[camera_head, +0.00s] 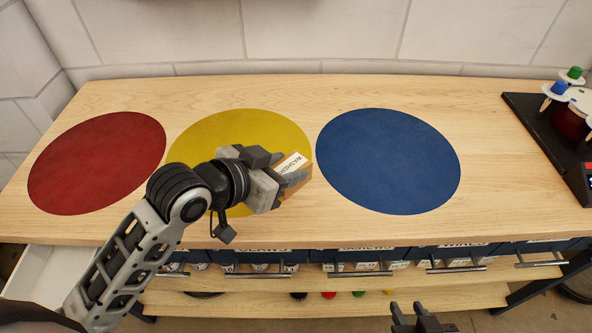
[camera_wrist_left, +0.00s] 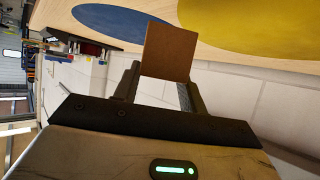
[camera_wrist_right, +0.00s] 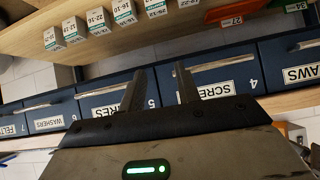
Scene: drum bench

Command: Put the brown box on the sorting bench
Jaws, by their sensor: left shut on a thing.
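My left gripper (camera_head: 283,182) is shut on the brown box (camera_head: 297,178), which has a white label with dark lettering. In the head view it is over the right part of the yellow circle on the sorting bench (camera_head: 490,150). In the left wrist view the brown box (camera_wrist_left: 167,52) shows a plain brown face between the fingers. Whether the box touches the bench cannot be told. My right gripper (camera_head: 420,318) is at the bottom of the head view, in front of the bench. In the right wrist view its fingers (camera_wrist_right: 160,88) are apart with nothing between them.
A red circle (camera_head: 98,162), the yellow circle (camera_head: 240,125) and a blue circle (camera_head: 388,160) mark the bench top. A black device with coloured parts (camera_head: 570,120) stands at the right end. Labelled blue drawers (camera_wrist_right: 220,72) run below the front edge; a white drawer (camera_head: 40,272) is open at left.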

